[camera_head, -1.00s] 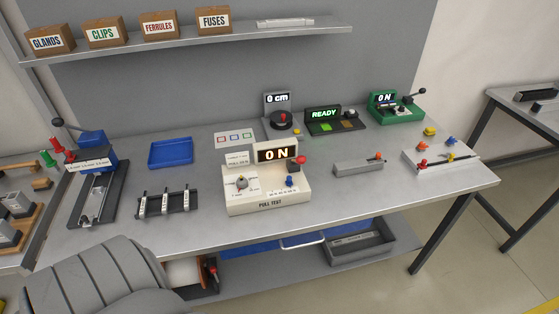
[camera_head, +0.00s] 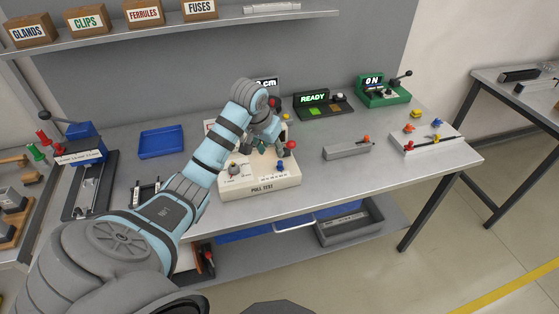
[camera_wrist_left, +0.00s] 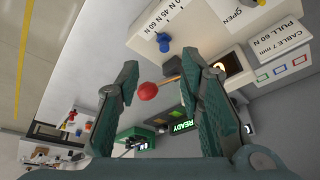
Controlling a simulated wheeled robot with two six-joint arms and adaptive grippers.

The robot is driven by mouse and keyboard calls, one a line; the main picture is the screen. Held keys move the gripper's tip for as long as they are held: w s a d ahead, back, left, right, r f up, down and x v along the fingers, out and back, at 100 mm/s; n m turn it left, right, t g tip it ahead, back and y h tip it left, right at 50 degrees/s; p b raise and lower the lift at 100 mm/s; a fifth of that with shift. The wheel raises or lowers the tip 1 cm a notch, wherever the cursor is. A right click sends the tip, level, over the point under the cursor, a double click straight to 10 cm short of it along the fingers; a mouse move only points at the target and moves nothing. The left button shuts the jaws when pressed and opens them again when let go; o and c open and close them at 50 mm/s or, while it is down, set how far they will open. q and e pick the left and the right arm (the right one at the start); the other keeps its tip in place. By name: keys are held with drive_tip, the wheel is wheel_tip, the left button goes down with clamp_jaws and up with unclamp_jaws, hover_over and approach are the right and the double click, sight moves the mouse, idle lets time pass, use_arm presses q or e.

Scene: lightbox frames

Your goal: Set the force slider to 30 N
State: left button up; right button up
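The cream pull test box (camera_head: 262,189) stands on the bench below my left gripper (camera_head: 268,147). The blue slider knob (camera_head: 280,165) is on its front right, beside a printed scale; it also shows in the left wrist view (camera_wrist_left: 163,43), near the "45 60 N" marks. My left gripper is open and empty in the wrist view (camera_wrist_left: 160,68). The red ball (camera_wrist_left: 146,91) of the box's lever shows between its fingers; contact cannot be judged. The ball also shows in the head view (camera_head: 291,145). My left arm hides the box's display in the head view. My right gripper is out of view.
A dial knob (camera_head: 234,169) is at the box's left. A grey slider block (camera_head: 347,151) lies right of it, with bare bench between. The READY panel (camera_head: 322,106) and green device (camera_head: 383,91) stand behind. A blue tray (camera_head: 161,142) is at left.

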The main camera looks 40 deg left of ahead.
sight(280, 162)
use_arm(q)
drive_tip(key=x, duration=0.4)
drive_tip(key=b+x, duration=0.1)
drive_tip(key=x, duration=0.3)
drive_tip(key=w+b+x, duration=0.1)
drive_tip(key=x, duration=0.4)
drive_tip(key=shift+w+a+r, duration=0.1)
drive_tip(key=shift+a+r, duration=0.2)
drive_tip(key=shift+a, duration=0.1)
clamp_jaws()
